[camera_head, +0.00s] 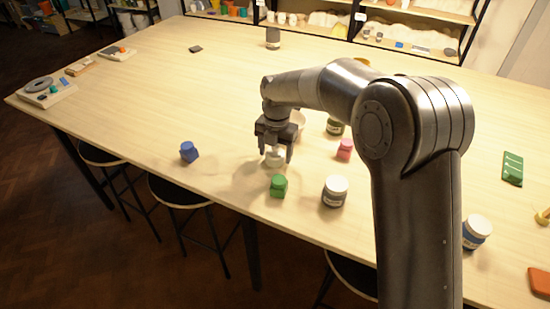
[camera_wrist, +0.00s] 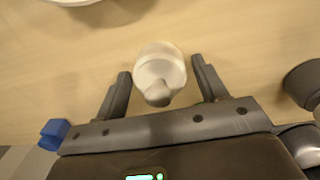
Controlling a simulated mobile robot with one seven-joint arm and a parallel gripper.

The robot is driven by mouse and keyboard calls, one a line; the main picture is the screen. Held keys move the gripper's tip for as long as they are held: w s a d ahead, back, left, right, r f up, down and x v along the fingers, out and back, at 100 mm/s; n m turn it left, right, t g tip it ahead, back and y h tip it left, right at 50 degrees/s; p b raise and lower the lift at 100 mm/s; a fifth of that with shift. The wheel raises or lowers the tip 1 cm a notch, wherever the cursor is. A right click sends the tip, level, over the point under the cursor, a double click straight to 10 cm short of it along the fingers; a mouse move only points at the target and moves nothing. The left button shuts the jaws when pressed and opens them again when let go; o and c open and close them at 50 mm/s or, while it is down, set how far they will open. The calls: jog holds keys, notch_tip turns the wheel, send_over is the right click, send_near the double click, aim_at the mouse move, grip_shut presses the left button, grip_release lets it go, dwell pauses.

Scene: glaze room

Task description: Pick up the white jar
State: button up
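The white jar (camera_wrist: 160,68) stands on the wooden table between the two fingers of my gripper (camera_wrist: 162,88) in the wrist view. A gap shows on each side of it, so the fingers are open and not touching it. In the head view my gripper (camera_head: 275,148) points down over the table, and the white jar (camera_head: 274,157) shows between its fingertips, partly hidden by them.
A green jar (camera_head: 278,186) and a white-lidded jar (camera_head: 335,191) stand in front of my gripper. A white bowl (camera_head: 298,118) is partly hidden behind. The table's left half is mostly clear.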

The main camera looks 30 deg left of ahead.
jog(key=c, duration=0.9)
jog(key=shift+c, duration=0.2)
jog(key=shift+r, duration=0.15)
